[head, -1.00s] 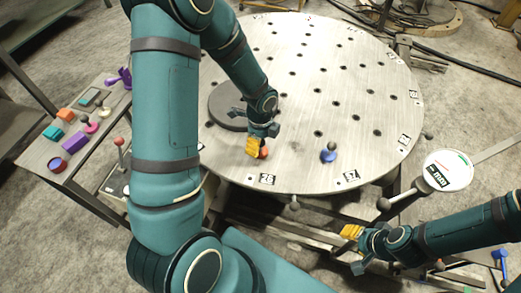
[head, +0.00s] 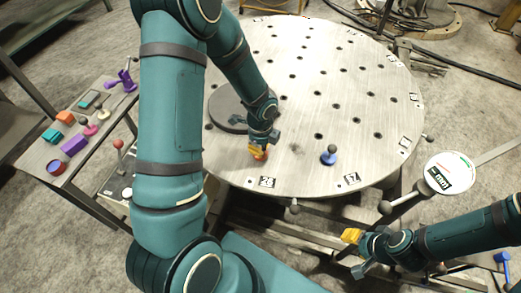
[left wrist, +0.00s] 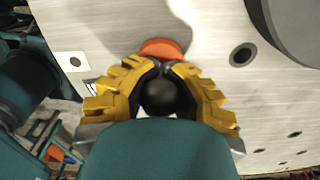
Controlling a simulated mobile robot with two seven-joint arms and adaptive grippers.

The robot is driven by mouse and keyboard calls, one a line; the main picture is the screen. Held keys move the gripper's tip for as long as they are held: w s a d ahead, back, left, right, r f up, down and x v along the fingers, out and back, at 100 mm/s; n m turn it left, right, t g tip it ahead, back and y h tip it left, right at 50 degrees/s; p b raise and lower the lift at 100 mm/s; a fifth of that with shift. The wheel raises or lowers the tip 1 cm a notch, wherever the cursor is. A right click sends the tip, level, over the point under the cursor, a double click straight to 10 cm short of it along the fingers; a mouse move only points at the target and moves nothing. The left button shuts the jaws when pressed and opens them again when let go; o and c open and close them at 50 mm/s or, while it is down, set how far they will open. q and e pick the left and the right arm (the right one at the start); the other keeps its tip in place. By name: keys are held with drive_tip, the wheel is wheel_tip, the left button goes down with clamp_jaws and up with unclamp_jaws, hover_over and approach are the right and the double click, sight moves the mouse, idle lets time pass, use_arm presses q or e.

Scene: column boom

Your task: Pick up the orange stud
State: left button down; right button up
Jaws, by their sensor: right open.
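The orange stud, with an orange base and a black ball knob, is at the near edge of the round metal plate in the head view (head: 260,157). In the left wrist view its orange base (left wrist: 163,48) shows beyond the fingertips, and its black ball sits between the yellow fingers. My left gripper (head: 258,148) is closed around the stud, its tips drawn together below the ball. Whether the base touches the plate is unclear. My right gripper (head: 353,252) is open and empty, off the plate's near right side.
A blue stud (head: 329,157) stands on the plate (head: 300,110) to the right. A dark grey disc (head: 228,108) lies behind my left gripper. A side table (head: 40,158) at left holds several coloured parts. A round white gauge (head: 449,173) stands at the plate's right.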

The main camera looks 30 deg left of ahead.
use_arm(q)
drive_tip(key=shift+r, duration=0.1)
wheel_tip(320, 180, up, 10)
drive_tip(key=p, duration=0.3)
idle(0.3)
